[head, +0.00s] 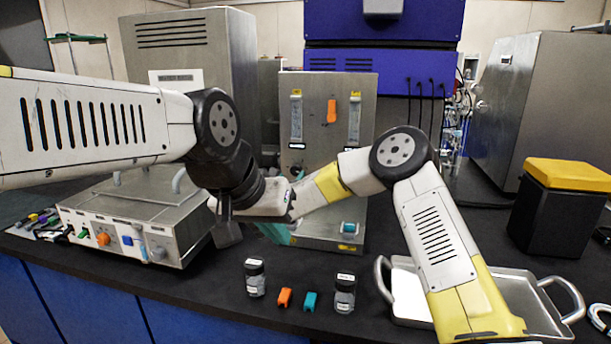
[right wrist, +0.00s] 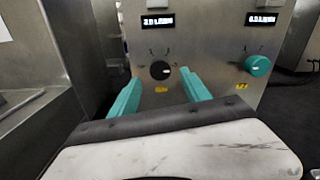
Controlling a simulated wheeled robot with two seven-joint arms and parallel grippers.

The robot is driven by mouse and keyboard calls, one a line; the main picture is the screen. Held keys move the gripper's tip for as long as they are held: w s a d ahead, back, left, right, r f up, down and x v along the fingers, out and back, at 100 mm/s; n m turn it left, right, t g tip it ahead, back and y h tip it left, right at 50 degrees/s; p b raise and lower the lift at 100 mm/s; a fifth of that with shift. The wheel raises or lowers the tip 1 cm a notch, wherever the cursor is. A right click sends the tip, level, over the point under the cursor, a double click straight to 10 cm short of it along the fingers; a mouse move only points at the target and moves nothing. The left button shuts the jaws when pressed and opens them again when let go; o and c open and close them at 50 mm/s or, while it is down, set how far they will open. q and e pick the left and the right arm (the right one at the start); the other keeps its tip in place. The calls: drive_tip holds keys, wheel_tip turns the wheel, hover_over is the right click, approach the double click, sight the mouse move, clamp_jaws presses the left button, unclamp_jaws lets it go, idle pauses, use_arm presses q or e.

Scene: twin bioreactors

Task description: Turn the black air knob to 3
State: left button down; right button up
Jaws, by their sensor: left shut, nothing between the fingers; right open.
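The black air knob (right wrist: 160,70) sits low on the left half of a grey metal panel, with a yellow label below it. My right gripper (right wrist: 155,92) is open in the right wrist view. Its two teal fingers point at the panel, one on each side of the knob, and a gap shows between them and the knob. A lit display (right wrist: 157,21) above the knob is too small to read surely. My left gripper (head: 275,233) shows there as teal fingers, shut and empty.
A teal knob (right wrist: 257,66) is right of the black one. A control box (head: 130,235) stands at the left. Two small bottles (head: 255,278), an orange and a teal piece, and a metal tray (head: 545,310) are on the black bench in front.

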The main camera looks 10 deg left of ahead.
drive_tip(key=shift+s, duration=1.75)
wheel_tip(320, 180, up, 11)
drive_tip(key=n+y, duration=0.6)
drive_tip(key=n, duration=0.5)
drive_tip(key=s+d+r+n+g+y, duration=0.2)
drive_tip(key=s+d+r+n+g, duration=0.25)
drive_tip(key=s+d+n, duration=0.55)
drive_tip(key=s+d+f+n+g+h, duration=0.2)
drive_tip(key=s+d+n, duration=0.5)
drive_tip(key=s+d, duration=0.6)
drive_tip(key=s+d+f+n+g+h, duration=0.3)
drive_tip(key=s+d+f+n+g, duration=0.2)
drive_tip(key=s+d, duration=0.8)
drive_tip(key=shift+s+d+f+n, duration=0.15)
drive_tip(key=shift+d+f+n, duration=0.35)
drive_tip(key=shift+n, duration=0.4)
